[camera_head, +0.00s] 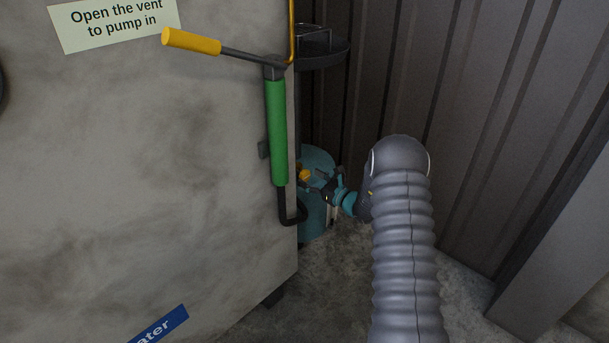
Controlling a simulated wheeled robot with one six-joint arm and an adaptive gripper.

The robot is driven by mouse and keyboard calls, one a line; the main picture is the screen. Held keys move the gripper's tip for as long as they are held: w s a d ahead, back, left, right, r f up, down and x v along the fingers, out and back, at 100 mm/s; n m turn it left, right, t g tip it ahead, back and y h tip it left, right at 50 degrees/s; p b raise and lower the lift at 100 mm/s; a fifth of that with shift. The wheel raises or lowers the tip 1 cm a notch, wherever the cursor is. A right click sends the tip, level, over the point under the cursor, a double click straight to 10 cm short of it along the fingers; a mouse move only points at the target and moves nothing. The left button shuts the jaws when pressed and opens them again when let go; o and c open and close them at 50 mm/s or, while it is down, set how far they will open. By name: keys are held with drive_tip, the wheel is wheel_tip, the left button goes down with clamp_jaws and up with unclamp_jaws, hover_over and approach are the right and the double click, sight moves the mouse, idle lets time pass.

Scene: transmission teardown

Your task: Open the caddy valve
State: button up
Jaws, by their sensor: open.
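The caddy (318,162) is a teal, drum-like container on the floor, partly hidden behind the edge of the large grey panel. A small yellow part (303,175), which looks like the valve handle, shows at its front near the green pump. My gripper (322,188) is open, just right of the yellow part and in front of the caddy. It points left. The fingertips are small and dark here, and I cannot tell whether they touch the yellow part. I cannot tell the handle's exact angle.
A green hand pump (277,130) with a yellow-gripped lever (192,41) is mounted at the edge of the grey panel (130,190). A dark round tray (325,52) is above the caddy. A corrugated wall (480,110) stands at right. Bare floor (330,285) shows below.

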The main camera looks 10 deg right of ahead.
sight(306, 176)
drive_tip(key=shift+x, duration=1.5)
drive_tip(key=c, duration=1.1)
